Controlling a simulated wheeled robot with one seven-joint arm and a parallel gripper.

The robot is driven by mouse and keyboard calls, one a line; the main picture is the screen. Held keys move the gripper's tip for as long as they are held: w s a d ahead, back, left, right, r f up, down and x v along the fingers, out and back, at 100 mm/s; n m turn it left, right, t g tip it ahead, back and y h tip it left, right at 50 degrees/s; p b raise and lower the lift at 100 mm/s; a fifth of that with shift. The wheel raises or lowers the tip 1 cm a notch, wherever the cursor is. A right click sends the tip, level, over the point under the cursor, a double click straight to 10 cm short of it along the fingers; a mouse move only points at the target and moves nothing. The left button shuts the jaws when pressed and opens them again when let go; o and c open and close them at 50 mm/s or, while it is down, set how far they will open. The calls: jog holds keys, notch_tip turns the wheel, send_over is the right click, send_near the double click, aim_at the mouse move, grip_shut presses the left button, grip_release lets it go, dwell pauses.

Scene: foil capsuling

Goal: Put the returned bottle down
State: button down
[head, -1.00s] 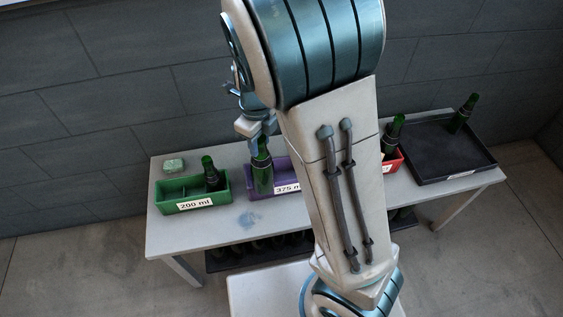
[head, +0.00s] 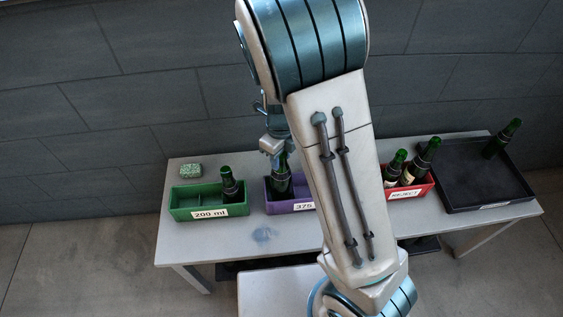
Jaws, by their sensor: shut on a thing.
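My gripper (head: 277,148) is above the purple crate (head: 277,208), shut on the neck of a dark green bottle (head: 280,184). The bottle is upright, its lower part inside the left part of the crate behind the front wall. Whether its base touches the crate floor is hidden. The crate's label reads "375", and my arm covers its right part. The fingertips are small and partly hidden by my arm.
A green "200 ml" crate (head: 184,215) with one bottle (head: 230,185) stands left, a green sponge-like block (head: 190,171) behind it. Right are a red "REJECT" crate (head: 426,189) with two visible bottles and a black tray (head: 470,185) with one bottle (head: 501,138). The table front (head: 225,240) is clear.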

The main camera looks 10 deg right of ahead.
notch_tip(320, 180, down, 2)
jog(key=shift+f, duration=0.1)
jog(key=c, duration=1)
grip_release()
jog(key=shift+f, duration=0.1)
jog(key=shift+o, duration=0.2)
